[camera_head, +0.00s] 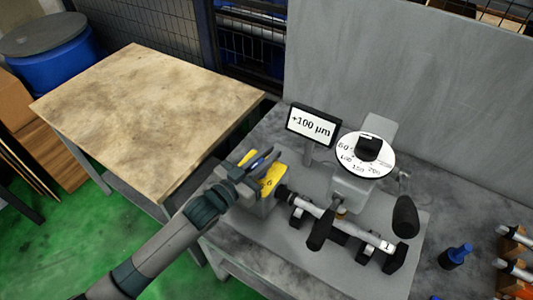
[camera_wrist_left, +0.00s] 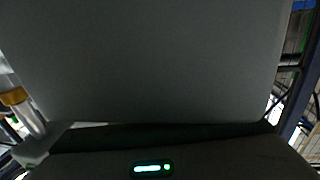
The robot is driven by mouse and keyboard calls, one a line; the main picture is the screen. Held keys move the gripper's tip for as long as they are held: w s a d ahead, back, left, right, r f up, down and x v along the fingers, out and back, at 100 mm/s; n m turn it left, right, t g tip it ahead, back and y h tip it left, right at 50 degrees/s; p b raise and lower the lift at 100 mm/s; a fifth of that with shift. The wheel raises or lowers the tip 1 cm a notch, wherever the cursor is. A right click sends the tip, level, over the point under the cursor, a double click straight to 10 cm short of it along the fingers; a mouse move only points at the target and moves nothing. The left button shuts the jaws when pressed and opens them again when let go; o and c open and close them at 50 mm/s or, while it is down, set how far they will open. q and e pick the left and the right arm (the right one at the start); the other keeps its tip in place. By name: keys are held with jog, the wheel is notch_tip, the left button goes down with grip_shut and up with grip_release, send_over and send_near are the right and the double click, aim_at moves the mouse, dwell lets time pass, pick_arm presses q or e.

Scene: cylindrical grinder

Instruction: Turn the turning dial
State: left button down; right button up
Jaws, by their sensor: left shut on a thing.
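A yellow dial (camera_head: 272,179) with dark markings sits on the grey block at the left end of the grinder. My left gripper (camera_head: 262,160) reaches it from the left and is shut at it; the fingers cover much of the dial, so the grip itself is hidden. A white round dial (camera_head: 351,163) with printed numbers and a black knob (camera_head: 368,148) stands further right, apart from my gripper. A display (camera_head: 312,125) beside it reads +100 µm. The left wrist view is mostly filled by a close, plain grey surface (camera_wrist_left: 150,65). My right gripper is not in view.
The grinder's shaft (camera_head: 335,219) and black handles (camera_head: 405,217) lie right of my gripper. A wooden-topped table (camera_head: 150,105) with a bare top stands at left. A grey panel (camera_head: 420,80) rises behind. Parts on orange holders (camera_head: 515,270) stand at far right.

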pick_arm(q)
jog(key=shift+s+m+g+h, duration=0.1)
jog(key=shift+m+g+h, duration=0.3)
jog(key=shift+m+g, duration=0.1)
jog(key=shift+d, duration=0.1)
jog(key=c, duration=1.8)
grip_release()
jog(key=shift+o, duration=0.2)
jog(key=shift+s, duration=0.1)
